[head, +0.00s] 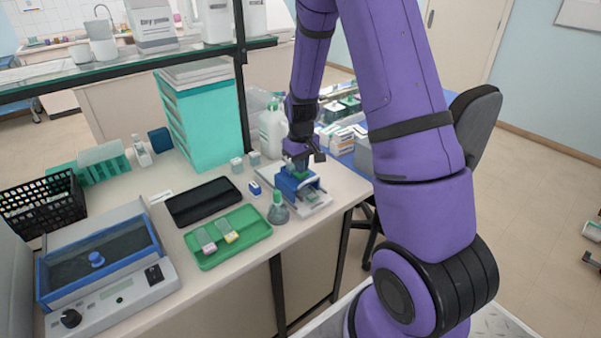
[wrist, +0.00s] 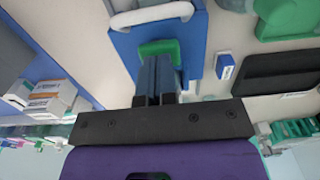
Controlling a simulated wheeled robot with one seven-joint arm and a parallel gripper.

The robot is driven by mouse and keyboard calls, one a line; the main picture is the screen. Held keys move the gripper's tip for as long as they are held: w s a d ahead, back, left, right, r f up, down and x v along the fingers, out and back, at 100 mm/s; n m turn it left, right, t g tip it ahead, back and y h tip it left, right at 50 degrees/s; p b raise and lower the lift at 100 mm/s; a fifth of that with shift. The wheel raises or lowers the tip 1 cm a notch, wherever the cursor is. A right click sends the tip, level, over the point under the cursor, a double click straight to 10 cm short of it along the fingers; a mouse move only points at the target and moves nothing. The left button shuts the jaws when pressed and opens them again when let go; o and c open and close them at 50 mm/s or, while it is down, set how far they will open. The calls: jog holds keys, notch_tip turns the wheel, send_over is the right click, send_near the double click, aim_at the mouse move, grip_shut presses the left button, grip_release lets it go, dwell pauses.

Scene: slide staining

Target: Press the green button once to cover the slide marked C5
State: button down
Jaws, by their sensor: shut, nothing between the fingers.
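A blue device (head: 288,187) on a light grey base stands near the right end of the bench. In the wrist view its blue housing (wrist: 205,40) carries a green button (wrist: 158,46) on top. My gripper (head: 298,164) is over this device, pointing down. In the wrist view my gripper (wrist: 158,62) is shut and empty, its fingertips overlapping the near edge of the button. I cannot tell whether they touch or press it. A white curved handle (wrist: 150,14) is in front of the button. No mark C5 is readable, and I cannot see a slide in the device.
A black tray (head: 204,201), a small blue-and-white box (head: 254,188) and a white bottle (head: 271,130) are close by. A shelf post (head: 241,80) rises behind.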

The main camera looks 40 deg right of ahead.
jog(key=shift+r, duration=3)
jog(key=shift+a+r, duration=0.1)
jog(key=shift+r, duration=0.15)
jog(key=s+a+r+t, duration=0.1)
jog(key=s+a+r, duration=0.35)
jog(key=r, duration=0.35)
jog(key=s+a+r+t, duration=0.25)
jog(key=s+r, duration=0.25)
jog(key=r, duration=0.4)
jog(key=s+a+r+t, duration=0.1)
jog(key=s+a+r, duration=0.2)
jog(key=s, duration=0.5)
jog(key=s+a+r, duration=0.3)
jog(key=s+r, duration=0.1)
jog(key=s, duration=0.5)
jog(key=shift+r+t, duration=0.3)
jog(key=shift+t, duration=0.05)
jog(key=shift+d, duration=0.15)
